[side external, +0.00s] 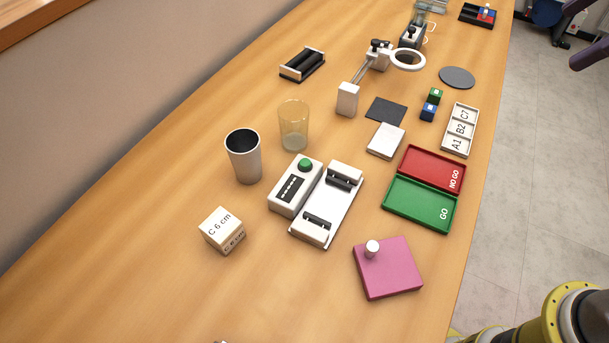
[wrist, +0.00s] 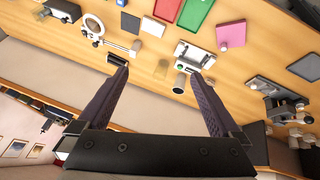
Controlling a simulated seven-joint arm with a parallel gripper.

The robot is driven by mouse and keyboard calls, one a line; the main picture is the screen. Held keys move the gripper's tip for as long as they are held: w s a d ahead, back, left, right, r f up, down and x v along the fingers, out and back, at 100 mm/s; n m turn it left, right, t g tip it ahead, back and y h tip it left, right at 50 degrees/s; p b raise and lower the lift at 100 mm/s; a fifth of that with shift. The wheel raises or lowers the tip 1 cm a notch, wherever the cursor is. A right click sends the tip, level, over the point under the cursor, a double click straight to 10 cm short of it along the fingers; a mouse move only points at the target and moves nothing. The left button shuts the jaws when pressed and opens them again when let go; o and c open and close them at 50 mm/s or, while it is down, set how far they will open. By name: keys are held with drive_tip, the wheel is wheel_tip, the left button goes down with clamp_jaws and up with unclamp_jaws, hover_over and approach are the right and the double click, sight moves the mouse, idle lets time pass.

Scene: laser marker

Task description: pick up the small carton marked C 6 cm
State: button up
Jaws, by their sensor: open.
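The small carton marked C 6 cm (side external: 222,230) is a pale cream box on the wooden table, at the lower left of the side view. Its label shows on the top and on one side face. My gripper (wrist: 160,75) shows in the wrist view with its two dark fingers spread wide apart and nothing between them. It is high above the table, apart from the carton. The side view does not show my gripper.
A metal cup (side external: 244,156) and a glass (side external: 293,126) stand behind the carton. A white device with a green button (side external: 305,165) is to its right. Further right are a pink block (side external: 388,268) and red and green trays (side external: 419,204). The table left of the carton is clear.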

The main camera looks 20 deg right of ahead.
drive_tip(key=w+a+r+n+g+y, duration=0.2)
drive_tip(key=w+a+n, duration=0.4)
drive_tip(key=w+a, duration=0.5)
drive_tip(key=n+g+h, duration=0.1)
drive_tip(key=n+g, duration=0.5)
drive_tip(key=n, duration=0.2)
hover_over(222, 222)
drive_tip(key=w+d, duration=0.2)
drive_tip(key=d, duration=0.2)
wheel_tip(222, 222, down, 26)
drive_tip(key=x, duration=0.6)
drive_tip(key=shift+w+a+f, duration=0.1)
drive_tip(key=shift+f, duration=0.25)
drive_tip(key=shift+w+x, duration=0.15)
drive_tip(key=shift+x, duration=1.3)
drive_tip(key=shift+w+x, duration=0.1)
drive_tip(key=shift+x, duration=1.35)
drive_tip(key=shift+a, duration=0.2)
